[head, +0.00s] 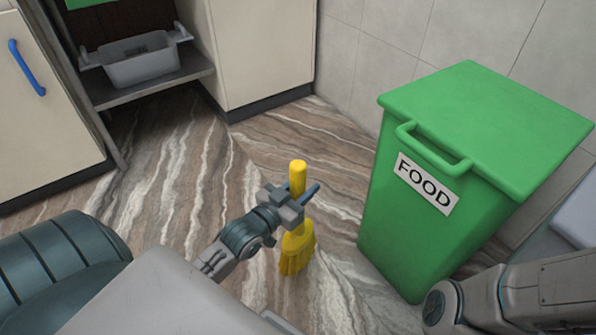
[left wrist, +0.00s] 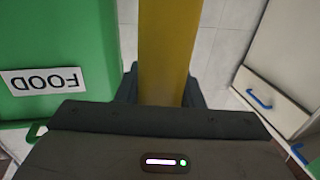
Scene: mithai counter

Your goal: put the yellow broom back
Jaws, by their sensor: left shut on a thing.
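The yellow broom (head: 297,252) is upright in the head view, its bristles down and its short handle up. My left gripper (head: 303,195) is shut on the broom's handle. In the left wrist view the yellow handle (left wrist: 165,50) runs up between the fingers of my left gripper (left wrist: 165,90). Whether the bristles touch the floor I cannot tell. My right arm shows at the lower right of the head view, but its gripper is not clearly seen.
A green bin (head: 470,140) labelled FOOD stands right of the broom. Cream cabinets (head: 262,50) line the back and left. A grey tub (head: 140,60) sits on a low shelf (head: 150,88). The marbled floor (head: 180,165) between them is clear.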

